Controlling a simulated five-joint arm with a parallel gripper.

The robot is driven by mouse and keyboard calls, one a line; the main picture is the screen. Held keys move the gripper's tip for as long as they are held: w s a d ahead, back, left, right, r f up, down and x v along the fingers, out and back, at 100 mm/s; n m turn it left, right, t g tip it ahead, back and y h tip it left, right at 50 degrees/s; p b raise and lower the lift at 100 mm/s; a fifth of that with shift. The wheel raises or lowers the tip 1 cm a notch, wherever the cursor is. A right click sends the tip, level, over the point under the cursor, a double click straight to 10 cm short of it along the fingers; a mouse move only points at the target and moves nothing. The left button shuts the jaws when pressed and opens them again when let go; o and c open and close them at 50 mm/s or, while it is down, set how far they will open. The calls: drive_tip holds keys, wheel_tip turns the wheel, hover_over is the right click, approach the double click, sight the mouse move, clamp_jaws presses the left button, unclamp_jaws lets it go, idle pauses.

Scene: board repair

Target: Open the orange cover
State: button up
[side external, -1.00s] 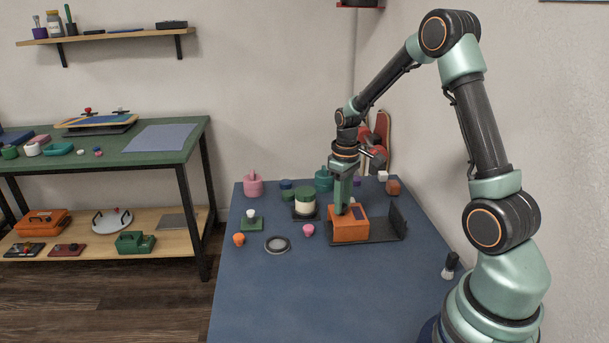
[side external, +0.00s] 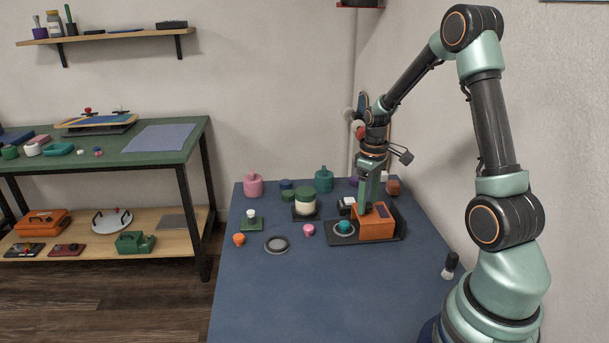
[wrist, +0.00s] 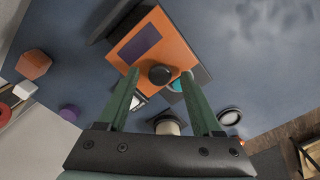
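The orange cover (side external: 376,226) is a box with a purple patch on top. It sits at the right end of a dark tray (side external: 369,241), close to the upright end plate. At the tray's left end a teal round part (side external: 344,225) in a pale ring shows uncovered. In the wrist view the orange cover (wrist: 170,38) has a black knob (wrist: 160,74) near one edge. My gripper (wrist: 160,78) is open, with a fingertip on either side of the knob and visible gaps. In the side view my gripper (side external: 364,211) is low over the cover's left part.
A cream jar with a green lid (side external: 305,201) stands left of the tray. A grey ring (side external: 277,245), a pink knob (side external: 308,230) and an orange knob (side external: 239,239) lie nearby. The front of the blue table (side external: 310,290) is clear.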

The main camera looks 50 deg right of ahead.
wheel_tip(320, 180, up, 12)
idle(0.6)
drive_tip(key=s+a+r+t, duration=0.2)
drive_tip(key=a, duration=0.9)
drive_tip(key=s+a+r+t, duration=0.2)
drive_tip(key=a+r+t, duration=0.1)
drive_tip(key=a, duration=0.8)
drive_tip(key=shift+s+a+r+t, duration=0.2)
drive_tip(key=shift+s+a+t, duration=0.1)
drive_tip(key=shift+s, duration=0.1)
